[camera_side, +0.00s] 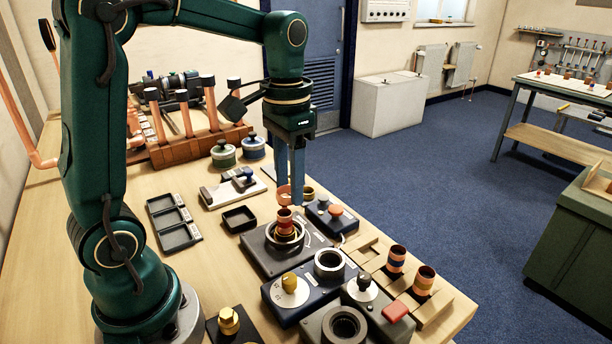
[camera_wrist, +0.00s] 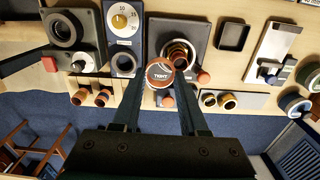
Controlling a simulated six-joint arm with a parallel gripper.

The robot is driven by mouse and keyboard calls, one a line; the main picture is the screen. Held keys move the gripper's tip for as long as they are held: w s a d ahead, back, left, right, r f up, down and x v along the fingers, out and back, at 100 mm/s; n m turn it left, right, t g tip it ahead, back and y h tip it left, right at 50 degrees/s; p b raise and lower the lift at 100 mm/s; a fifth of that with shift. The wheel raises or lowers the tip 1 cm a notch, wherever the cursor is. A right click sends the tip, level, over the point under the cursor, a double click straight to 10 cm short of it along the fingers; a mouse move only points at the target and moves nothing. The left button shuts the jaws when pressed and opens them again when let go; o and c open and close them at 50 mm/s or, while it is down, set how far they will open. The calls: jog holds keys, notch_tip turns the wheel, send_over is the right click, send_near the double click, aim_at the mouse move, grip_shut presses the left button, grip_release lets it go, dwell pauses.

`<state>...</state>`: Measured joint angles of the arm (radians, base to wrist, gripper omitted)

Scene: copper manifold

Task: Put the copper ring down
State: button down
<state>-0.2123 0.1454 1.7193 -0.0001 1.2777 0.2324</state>
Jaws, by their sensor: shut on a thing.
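The copper ring (camera_side: 284,191) is between the fingertips of my gripper (camera_side: 291,200), in the air. The ring looks apart from this stack. In the wrist view the stack (camera_wrist: 180,52) lies just right of the held ring.
A wooden rack (camera_side: 440,302) at the front right holds two banded copper pieces (camera_side: 396,260). A block with a yellow knob (camera_side: 290,283) and a dark control box with an orange button (camera_side: 335,211) stand close by. A small black tray (camera_side: 239,219) lies left of the socket block.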

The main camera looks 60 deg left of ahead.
jog(key=s+a+f+n, duration=0.2)
jog(key=s+a+f, duration=0.2)
jog(key=a, duration=0.1)
jog(key=n, duration=0.3)
send_near(232, 255)
jog(key=shift+f, duration=3.25)
jog(key=shift+c, duration=2.2)
grip_release()
jog(key=shift+f, duration=0.1)
